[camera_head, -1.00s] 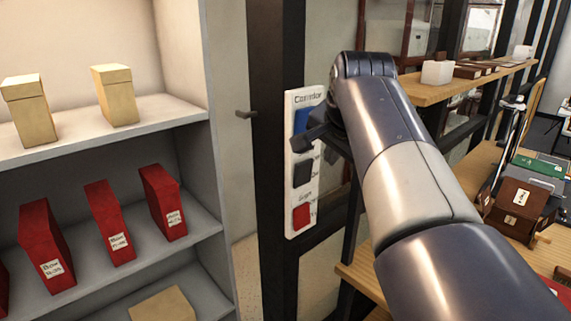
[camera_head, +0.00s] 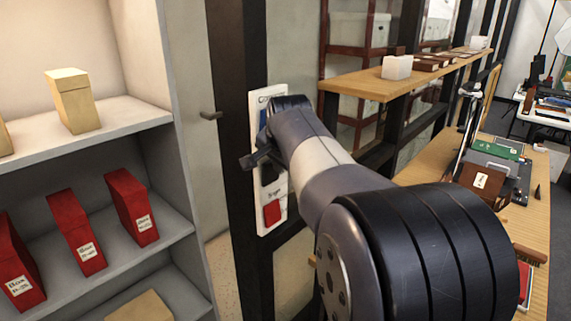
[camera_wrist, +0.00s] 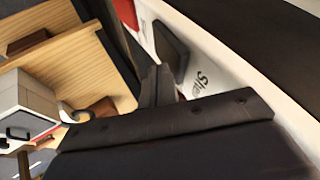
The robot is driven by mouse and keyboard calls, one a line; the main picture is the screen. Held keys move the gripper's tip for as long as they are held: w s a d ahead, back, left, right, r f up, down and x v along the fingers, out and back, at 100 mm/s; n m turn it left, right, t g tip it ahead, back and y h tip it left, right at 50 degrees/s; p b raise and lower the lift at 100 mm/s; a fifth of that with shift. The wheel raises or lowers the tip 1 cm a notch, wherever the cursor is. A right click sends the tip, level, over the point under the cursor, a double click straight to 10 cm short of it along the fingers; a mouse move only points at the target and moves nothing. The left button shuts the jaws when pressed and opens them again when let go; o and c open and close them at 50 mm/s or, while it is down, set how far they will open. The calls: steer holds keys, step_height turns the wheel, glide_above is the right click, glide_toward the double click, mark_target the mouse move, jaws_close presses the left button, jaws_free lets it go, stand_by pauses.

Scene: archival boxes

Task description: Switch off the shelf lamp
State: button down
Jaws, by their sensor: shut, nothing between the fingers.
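A tall white switch panel (camera_head: 282,208) is fixed to a dark upright post. It carries a blue switch (camera_head: 263,118) at the top, a dark switch in the middle and a red switch (camera_head: 272,213) at the bottom. In the wrist view the dark switch (camera_wrist: 172,48) has lettering that seems to begin "Shel". My gripper (camera_head: 250,161) is shut and empty, in front of the panel at about the dark switch's height, partly hiding it. In the wrist view its fingertips (camera_wrist: 160,72) are close to the dark switch; I cannot tell whether they touch. I see no lamp.
A grey shelf unit (camera_head: 170,85) with red boxes (camera_head: 76,232) and a tan box (camera_head: 72,100) stands at left. A wooden wall shelf (camera_head: 352,88) and a long wooden bench (camera_head: 535,215) with several items lie at right.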

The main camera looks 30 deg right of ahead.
steer(key=shift+w, duration=0.1)
steer(key=shift+w+a+r, duration=0.15)
steer(key=shift+w, duration=0.15)
steer(key=shift+r+p, duration=0.15)
steer(key=shift+p, duration=0.2)
steer(key=shift+r+p, duration=0.6)
steer(key=shift+r, duration=0.1)
steer(key=shift+s, duration=0.1)
